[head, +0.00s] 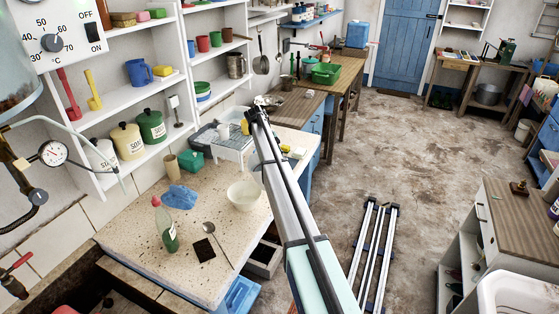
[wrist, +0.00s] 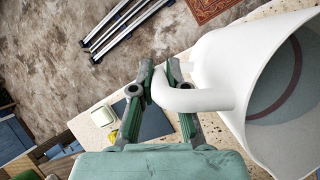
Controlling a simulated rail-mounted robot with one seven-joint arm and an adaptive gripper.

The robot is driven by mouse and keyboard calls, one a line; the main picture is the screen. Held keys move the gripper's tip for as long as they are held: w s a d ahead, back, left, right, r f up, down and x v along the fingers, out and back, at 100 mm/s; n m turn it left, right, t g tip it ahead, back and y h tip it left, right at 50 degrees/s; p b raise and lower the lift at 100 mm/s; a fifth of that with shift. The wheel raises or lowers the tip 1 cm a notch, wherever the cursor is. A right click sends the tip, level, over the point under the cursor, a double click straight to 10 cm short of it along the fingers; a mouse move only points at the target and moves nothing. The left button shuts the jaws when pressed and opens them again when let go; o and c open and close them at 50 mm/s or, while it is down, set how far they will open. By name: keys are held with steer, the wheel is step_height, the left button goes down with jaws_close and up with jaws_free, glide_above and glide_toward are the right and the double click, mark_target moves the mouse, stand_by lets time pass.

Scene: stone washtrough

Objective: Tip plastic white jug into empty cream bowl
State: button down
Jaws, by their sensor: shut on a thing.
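The white plastic jug (wrist: 222,75) fills the right of the wrist view, its wide mouth facing right and toward the camera. Inside it shows a grey-blue round area with a dark ring; I cannot tell whether this is contents or the bottom. My gripper (wrist: 172,72) is shut on the jug's handle (wrist: 195,98), with one green finger on each side. The empty cream bowl (head: 243,196) sits upright on the speckled counter in the head view, just left of my arm. The jug and gripper cannot be made out clearly in the head view. The bowl cannot be made out in the wrist view.
On the speckled counter (head: 140,232) stand a green bottle (head: 167,230), a blue cloth (head: 180,196), a spoon (head: 212,235), a dark square (head: 203,250) and a white rack (head: 232,143). Shelves with canisters line the wall at left. The floor (head: 400,150) at right is mostly open.

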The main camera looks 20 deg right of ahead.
stand_by(0.4)
steer(key=shift+s+a+r+h+b, duration=0.1)
steer(key=shift+a+r+h+b, duration=0.25)
steer(key=shift+r+h, duration=0.6)
steer(key=shift+a, duration=0.1)
steer(key=shift+s+a+r+m+t+h, duration=0.15)
steer(key=shift+a+r+m+t+h, duration=0.2)
steer(key=shift+h, duration=0.3)
steer(key=shift+a+r+h+b, duration=0.2)
steer(key=shift+h+b, duration=0.1)
steer(key=shift+b, duration=0.05)
steer(key=shift+s, duration=0.1)
stand_by(0.6)
